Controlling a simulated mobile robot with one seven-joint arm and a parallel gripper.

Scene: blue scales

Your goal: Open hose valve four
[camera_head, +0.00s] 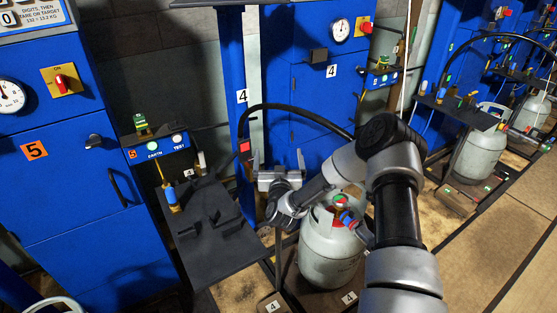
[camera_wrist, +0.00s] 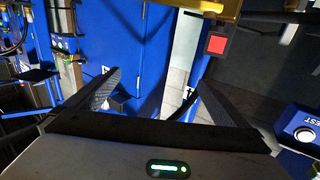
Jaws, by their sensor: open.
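A small red square part (camera_head: 245,146) sits beside the blue post labelled 4 (camera_head: 241,97), where a black hose (camera_head: 290,108) begins. It looks like part of hose valve four, but its handle position is unclear. In the wrist view the red square (camera_wrist: 217,44) is at upper right, close to a brass-yellow fitting (camera_wrist: 200,6) at the top edge. My gripper (camera_head: 278,157) is open and empty, just right of and slightly below the red part in the head view. In the wrist view both fingers (camera_wrist: 160,80) are spread, with nothing between them. The red part is apart from them.
A grey gas cylinder (camera_head: 328,255) with a red and green top stands below my arm. A dark shelf (camera_head: 205,262) is at left, under a small blue test box (camera_head: 165,148). Blue cabinets marked 5 (camera_head: 35,150) and 4 (camera_head: 331,71) stand behind.

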